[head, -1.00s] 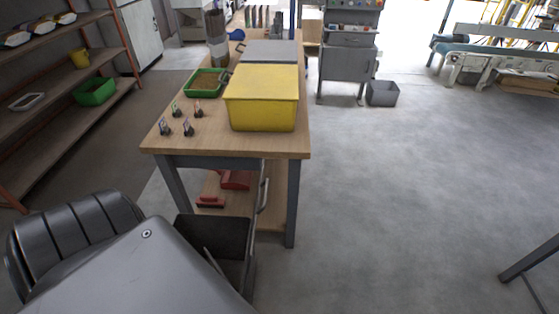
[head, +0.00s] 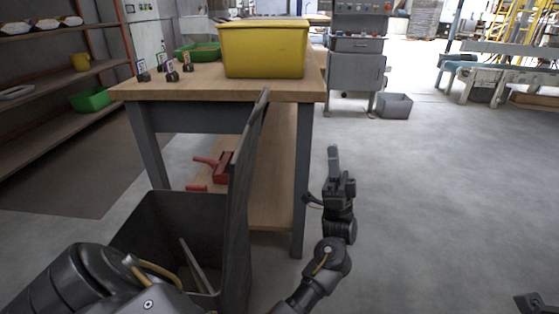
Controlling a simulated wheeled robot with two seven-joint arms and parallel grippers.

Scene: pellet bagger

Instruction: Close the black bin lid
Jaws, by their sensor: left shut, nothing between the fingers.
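The black bin (head: 170,225) stands in the lower left, in front of the workbench, with its top open. Its lid (head: 240,190) stands nearly upright along the bin's right side, seen almost edge-on, its upper end reaching the bench top's height in the picture. My left gripper (head: 333,160) is shut and empty, fingers pointing up in the picture. It is to the right of the lid with a clear gap in the picture. My left arm hides the bin's lower front. My right gripper is not recognisable in view.
The wooden workbench (head: 200,88) carries a yellow bin (head: 264,50), and red tools (head: 222,168) lie on its lower shelf. A thin grey bar (head: 193,262) shows inside the black bin. Shelving stands at the left. Floor to the right is free around a grey bin (head: 394,106).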

